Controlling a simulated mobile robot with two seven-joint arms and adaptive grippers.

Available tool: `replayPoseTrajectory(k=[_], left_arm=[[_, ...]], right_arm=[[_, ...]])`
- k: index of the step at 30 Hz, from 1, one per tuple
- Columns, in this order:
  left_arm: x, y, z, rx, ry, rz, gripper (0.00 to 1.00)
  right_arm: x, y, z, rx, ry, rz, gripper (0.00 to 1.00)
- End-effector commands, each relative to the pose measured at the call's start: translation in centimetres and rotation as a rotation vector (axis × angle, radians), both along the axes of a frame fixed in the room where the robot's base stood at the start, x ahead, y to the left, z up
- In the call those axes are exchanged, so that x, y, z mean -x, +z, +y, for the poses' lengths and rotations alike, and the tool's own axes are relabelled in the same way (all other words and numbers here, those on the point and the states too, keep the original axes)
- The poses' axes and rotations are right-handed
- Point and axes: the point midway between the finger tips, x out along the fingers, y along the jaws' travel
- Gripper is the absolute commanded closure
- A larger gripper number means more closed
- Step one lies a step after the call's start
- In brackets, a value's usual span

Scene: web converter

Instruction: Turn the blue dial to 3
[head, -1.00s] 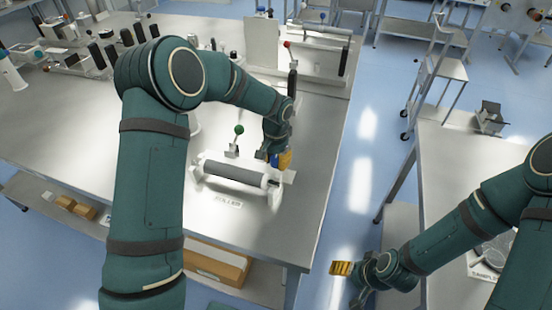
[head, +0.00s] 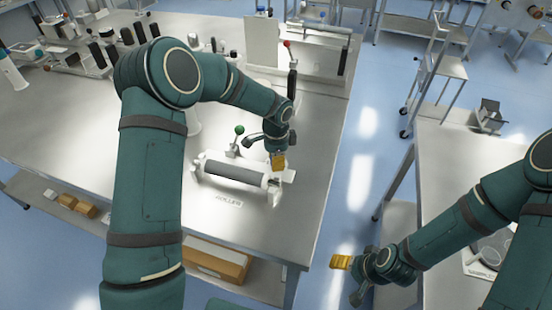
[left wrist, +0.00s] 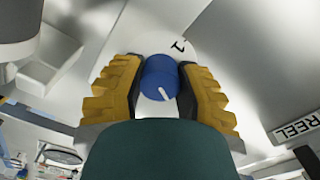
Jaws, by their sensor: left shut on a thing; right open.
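The blue dial (left wrist: 160,80) sits between the two yellow fingers of my left gripper (left wrist: 158,88) in the left wrist view. The fingers are shut on the dial from both sides. A white mark on the dial's face points toward the lower right of that view. A black numeral, seemingly a 1, shows on the white plate (left wrist: 172,38) beyond the dial; other numerals are hidden. In the head view my left gripper (head: 278,161) is at the right end of the roller, and the dial is hidden there. My right gripper (head: 341,262) is open and empty over the floor gap.
A grey roller (head: 236,174) in a white stand lies beside my left gripper, with a "ROLLER" label (head: 228,201) in front. A green-knobbed lever (head: 239,130) stands just left of the gripper. A "REEL" label (left wrist: 300,127) shows in the wrist view. The table front is clear.

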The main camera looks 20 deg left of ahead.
Motion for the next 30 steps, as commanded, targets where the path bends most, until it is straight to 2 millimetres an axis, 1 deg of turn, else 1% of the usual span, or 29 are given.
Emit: replayPoseTrajectory(k=[6,17,18,20,21,30], left_arm=[[0.05,-0.09,-0.12,0.002,-0.034,0.001,1.00],[0.07,-0.11,-0.13,0.002,-0.038,0.002,1.00],[0.07,-0.11,-0.13,0.002,-0.038,0.002,0.62],[0.07,-0.11,-0.13,0.002,-0.037,0.001,0.41],[0.06,-0.10,-0.12,0.002,-0.037,0.001,0.34],[0.02,0.03,-0.05,0.000,-0.036,0.001,0.34]], right_arm=[[-0.04,0.07,-0.01,0.000,0.000,-0.001,0.27],[-0.03,0.07,-0.01,0.000,0.000,-0.001,0.27],[-0.03,0.07,-0.01,0.000,0.000,-0.001,0.27],[-0.03,0.07,0.00,0.000,0.000,-0.001,0.27],[-0.03,0.07,0.00,0.000,0.000,-0.001,0.27],[-0.02,0.09,0.01,0.000,0.000,-0.001,0.27]])
